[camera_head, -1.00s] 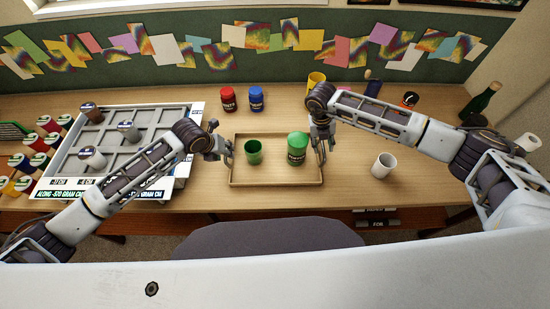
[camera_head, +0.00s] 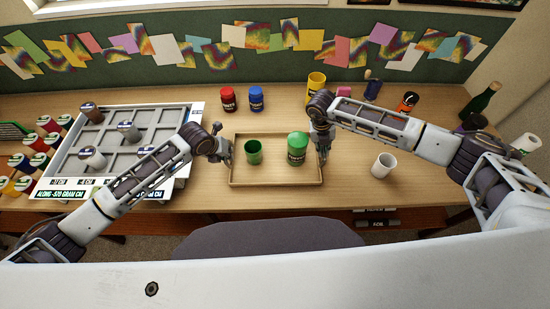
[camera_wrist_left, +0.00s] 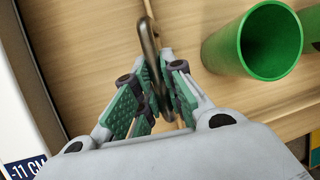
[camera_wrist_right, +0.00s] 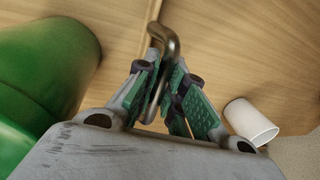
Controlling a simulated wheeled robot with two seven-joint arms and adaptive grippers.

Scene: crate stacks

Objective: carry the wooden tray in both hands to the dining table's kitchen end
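The wooden tray (camera_head: 275,184) lies flat on the wooden worktop. It carries an open green cup (camera_head: 253,155) at left and a green lidded jar (camera_head: 297,150) right of its middle. My left gripper (camera_head: 226,154) is at the tray's left end. In the left wrist view its pads close around a metal handle (camera_wrist_left: 149,38). My right gripper (camera_head: 322,148) is at the right end. In the right wrist view its pads close around the other metal handle (camera_wrist_right: 165,38). The green cup shows beside the left fingers (camera_wrist_left: 255,45), the green jar beside the right ones (camera_wrist_right: 45,65).
A white mug (camera_head: 383,165) stands right of the tray. A grey compartment rack (camera_head: 110,150) lies at left with several jars. Red (camera_head: 228,99) and blue (camera_head: 256,98) jars and a yellow mug (camera_head: 315,86) stand behind. A chair back (camera_head: 268,238) is in front of the worktop.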

